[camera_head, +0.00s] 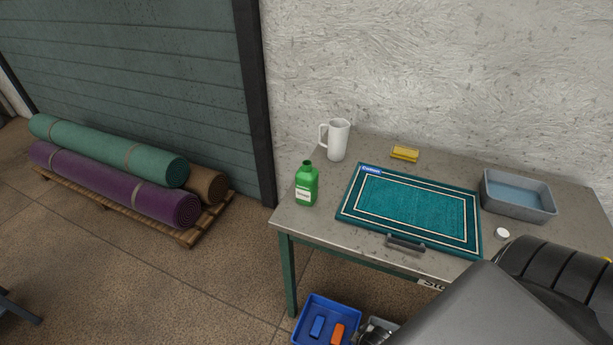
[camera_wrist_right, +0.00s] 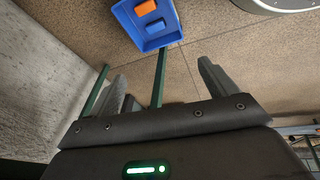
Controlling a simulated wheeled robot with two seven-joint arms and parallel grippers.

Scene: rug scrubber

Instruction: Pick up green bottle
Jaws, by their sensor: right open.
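The green bottle (camera_head: 306,185) stands upright on the left end of the grey table (camera_head: 300,217) in the head view, with a white label on its front. Its neck looks open. My right gripper (camera_wrist_right: 160,72) shows in the right wrist view, open with nothing between its fingers. It is apart from the bottle, which is not seen in that view. My right arm covers the lower right of the head view. My left gripper is in neither view.
A white jug (camera_head: 338,140) stands behind the bottle, and a teal mat (camera_head: 420,212) lies to its right. A yellow brush (camera_head: 405,153), grey basin (camera_head: 518,197) and white cap (camera_head: 502,233) are also on the table. A blue bin (camera_head: 311,333) is on the floor. Rolled rugs (camera_head: 110,170) lie left.

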